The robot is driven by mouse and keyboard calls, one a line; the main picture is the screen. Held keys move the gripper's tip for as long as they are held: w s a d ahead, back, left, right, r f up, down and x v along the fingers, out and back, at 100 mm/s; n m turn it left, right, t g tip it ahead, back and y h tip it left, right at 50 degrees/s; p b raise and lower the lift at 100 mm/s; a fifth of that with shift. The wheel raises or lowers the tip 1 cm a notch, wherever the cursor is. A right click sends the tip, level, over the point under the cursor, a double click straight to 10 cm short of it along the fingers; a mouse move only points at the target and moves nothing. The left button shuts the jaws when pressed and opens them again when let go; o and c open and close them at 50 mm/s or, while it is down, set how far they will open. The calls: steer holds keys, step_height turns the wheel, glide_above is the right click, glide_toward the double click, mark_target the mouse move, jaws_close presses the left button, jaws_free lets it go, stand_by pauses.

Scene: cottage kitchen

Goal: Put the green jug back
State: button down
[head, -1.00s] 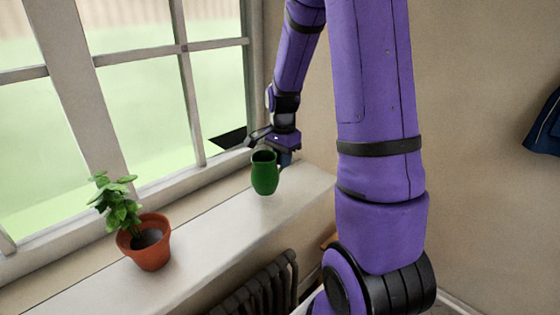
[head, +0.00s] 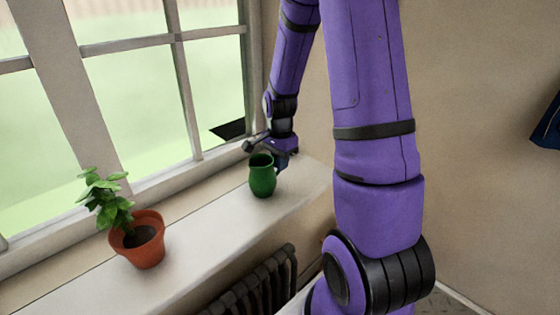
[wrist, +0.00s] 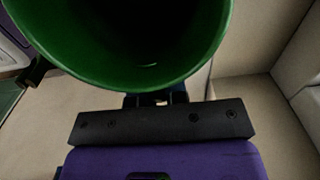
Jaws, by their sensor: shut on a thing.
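The green jug (head: 262,178) is upright at the right end of the windowsill (head: 200,225). I cannot tell whether its base touches the sill or hangs just above it. My gripper (head: 280,150) is at the jug's far right side and shut on it; the fingers are largely hidden. In the wrist view the jug's open mouth (wrist: 135,40) fills the top of the picture, close against my gripper (wrist: 150,99). The inside of the jug looks empty.
A potted plant in a terracotta pot (head: 140,243) stands on the sill to the left, with bare sill between it and the jug. The window (head: 130,100) is behind, and a dark radiator (head: 255,290) is below. A wall closes the right side.

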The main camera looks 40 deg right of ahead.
steer(key=c, duration=1.1)
jaws_free()
steer(key=shift+c, duration=0.2)
step_height(320, 180, up, 11)
steer(key=shift+r, duration=0.2)
steer(key=s+a+r+n+t, duration=0.3)
steer(key=s+a+r+n, duration=0.45)
steer(key=a+r, duration=0.3)
steer(key=s+a+r+n+t, duration=0.2)
steer(key=s+a+r+n, duration=0.2)
steer(key=s+a+n, duration=0.3)
steer(key=s+n, duration=0.3)
steer(key=s, duration=0.1)
steer(key=shift+s+a, duration=0.15)
steer(key=shift+s, duration=0.05)
steer(key=shift+r, duration=0.1)
